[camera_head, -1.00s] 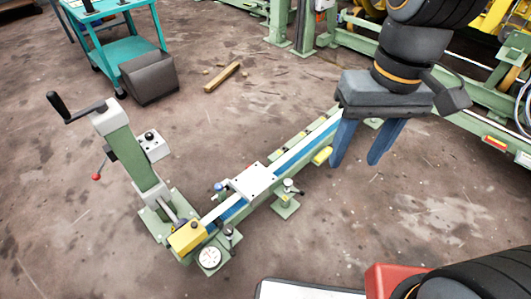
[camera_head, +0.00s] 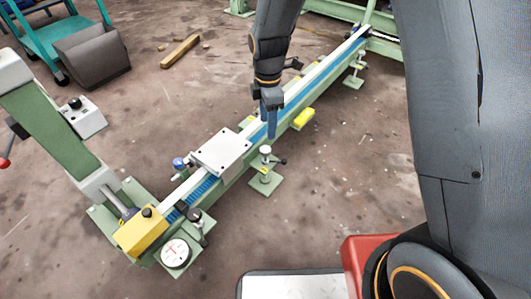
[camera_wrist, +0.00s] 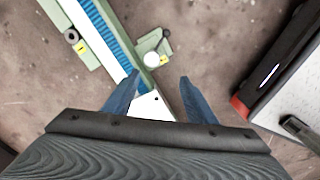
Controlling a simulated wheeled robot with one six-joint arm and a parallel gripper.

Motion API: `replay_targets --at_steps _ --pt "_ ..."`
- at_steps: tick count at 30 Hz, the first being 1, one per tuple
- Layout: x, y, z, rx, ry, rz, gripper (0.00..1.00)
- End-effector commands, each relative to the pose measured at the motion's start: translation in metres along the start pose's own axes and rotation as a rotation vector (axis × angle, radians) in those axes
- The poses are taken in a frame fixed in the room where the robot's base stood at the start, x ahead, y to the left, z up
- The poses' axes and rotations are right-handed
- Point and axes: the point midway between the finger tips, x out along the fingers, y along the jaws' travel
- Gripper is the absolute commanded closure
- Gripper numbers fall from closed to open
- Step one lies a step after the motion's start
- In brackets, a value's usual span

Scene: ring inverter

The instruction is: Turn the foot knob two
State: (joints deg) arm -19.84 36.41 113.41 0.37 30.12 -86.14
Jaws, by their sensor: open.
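A green foot (camera_head: 264,184) stands beside the long rail, with a pale round-topped knob (camera_head: 265,151) and a small dark handle at its side. In the wrist view the foot's white round top (camera_wrist: 151,59) shows ahead of the fingers, beside the rail. I see no number on the feet, so I cannot tell which is two. My gripper (camera_head: 270,120) is open and empty, pointing down above the rail side near this foot. In the wrist view its blue fingers (camera_wrist: 159,98) are spread, apart from the knob.
The rail (camera_head: 310,85) carries a white plate (camera_head: 222,152). A yellow block (camera_head: 143,232) and a dial (camera_head: 175,253) are at its near end. Another foot (camera_head: 353,82) stands farther along. A wooden bar (camera_head: 180,50) lies behind. Floor right of the near foot is clear.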

Motion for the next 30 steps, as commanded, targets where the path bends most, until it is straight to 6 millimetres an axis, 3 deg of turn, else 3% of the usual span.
replay_targets --at_steps 1,4,14,24,30 --pt "0.024 0.008 0.000 -0.047 -0.001 -0.004 0.49" --pt "0.046 0.017 -0.001 -0.122 -0.003 -0.002 0.49" --pt "0.073 0.021 -0.001 -0.167 -0.003 -0.002 0.49" --pt "0.124 0.021 0.000 -0.165 -0.004 -0.003 0.49" --pt "0.134 0.021 0.000 -0.165 -0.004 -0.001 0.49"
